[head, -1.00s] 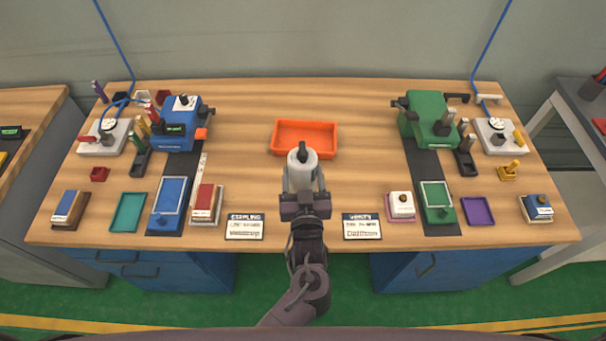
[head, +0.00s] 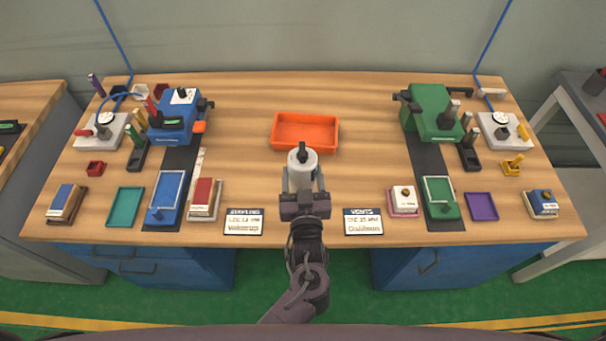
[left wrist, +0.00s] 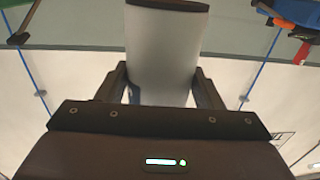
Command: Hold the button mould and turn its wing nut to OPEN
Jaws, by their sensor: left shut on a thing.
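The button mould is a light grey cylinder (head: 301,166) with a dark wing nut (head: 302,151) standing upright on top. My left gripper (head: 304,187) is shut on the mould's side, which is upright in front of the orange tray. In the left wrist view the mould's pale body (left wrist: 165,55) sits between the two dark fingers (left wrist: 164,92), with a dark rim at its far end. The wing nut's turn and any OPEN mark are too small to read. My right gripper is not in view.
An orange tray (head: 305,146) lies behind the mould. A blue machine (head: 176,116) stands left and a green machine (head: 430,112) right. Two label cards (head: 243,228) (head: 363,228) lie at the bench's front edge, either side of my arm. Bare wood lies left and right of the mould.

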